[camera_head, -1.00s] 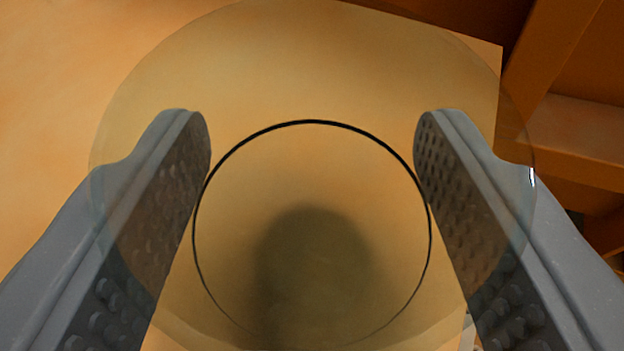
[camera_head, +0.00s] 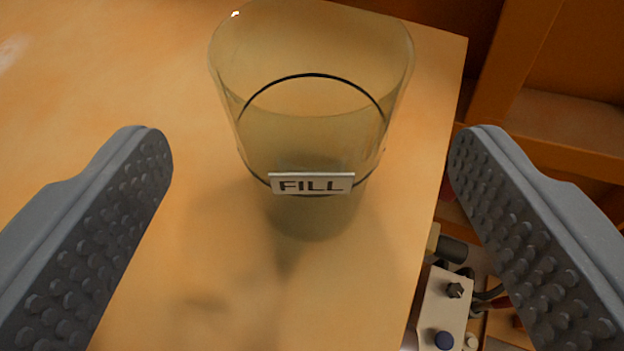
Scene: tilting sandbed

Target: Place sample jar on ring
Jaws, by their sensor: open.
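The sample jar (camera_head: 312,130) is a clear, slightly tinted glass with a white label reading FILL (camera_head: 311,184). It stands upright on the orange-tan surface, ahead of my gripper. I cannot tell exactly how the jar's base sits against the ring's line. My gripper (camera_head: 310,150) is open wide, with one studded finger on each side. Neither finger touches the jar.
The orange-tan surface (camera_head: 190,270) ends at an edge on the right. Beyond it are orange frame beams (camera_head: 570,130) and, lower down, a white box with knobs (camera_head: 445,305) and cables. The surface to the left is clear.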

